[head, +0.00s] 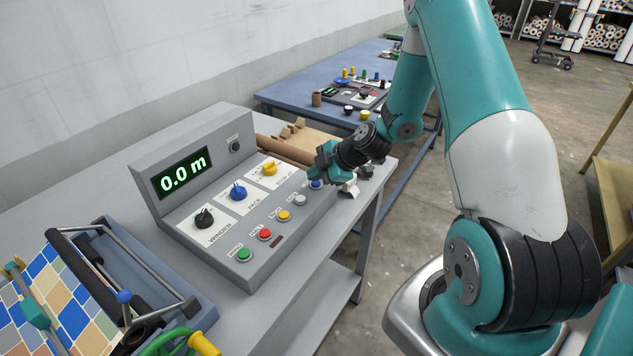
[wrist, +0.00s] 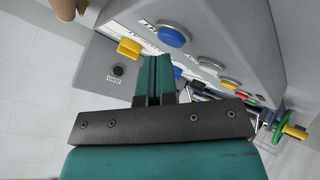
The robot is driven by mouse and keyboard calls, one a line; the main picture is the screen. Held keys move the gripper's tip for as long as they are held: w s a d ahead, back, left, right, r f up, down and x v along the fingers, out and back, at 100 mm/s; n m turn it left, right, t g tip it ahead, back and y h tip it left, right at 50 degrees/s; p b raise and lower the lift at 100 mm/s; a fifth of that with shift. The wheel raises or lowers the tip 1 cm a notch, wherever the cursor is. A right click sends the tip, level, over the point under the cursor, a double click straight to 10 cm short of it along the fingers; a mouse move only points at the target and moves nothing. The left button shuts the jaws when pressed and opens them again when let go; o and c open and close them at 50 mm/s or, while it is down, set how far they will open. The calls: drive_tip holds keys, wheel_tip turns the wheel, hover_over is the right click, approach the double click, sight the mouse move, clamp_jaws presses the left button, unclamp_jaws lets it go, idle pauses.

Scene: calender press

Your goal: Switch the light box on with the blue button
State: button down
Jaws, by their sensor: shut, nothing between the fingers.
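The blue button (head: 316,184) is at the right end of the button row on the grey control console (head: 160,215). It is partly hidden by my gripper (head: 318,172) in the head view. In the wrist view the round blue button (wrist: 173,35) shows clear, with a grey collar around it. My gripper (wrist: 157,58) is shut and empty, its fingertips close to the button and slightly to its left in the wrist view. I cannot tell whether they touch it. I cannot make out a light box for certain.
The console has a green display (head: 183,173) reading 0.0 m, a yellow knob (head: 269,168), a blue knob (head: 238,192) and a black knob (head: 204,218). Green, red, yellow and pale buttons (head: 300,200) fill the row. A tiled-pattern roller unit (head: 60,290) stands left.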

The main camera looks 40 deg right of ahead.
sight(316, 184)
drive_tip(key=shift+r+p, duration=1.05)
drive_tip(key=shift+r, duration=1.95)
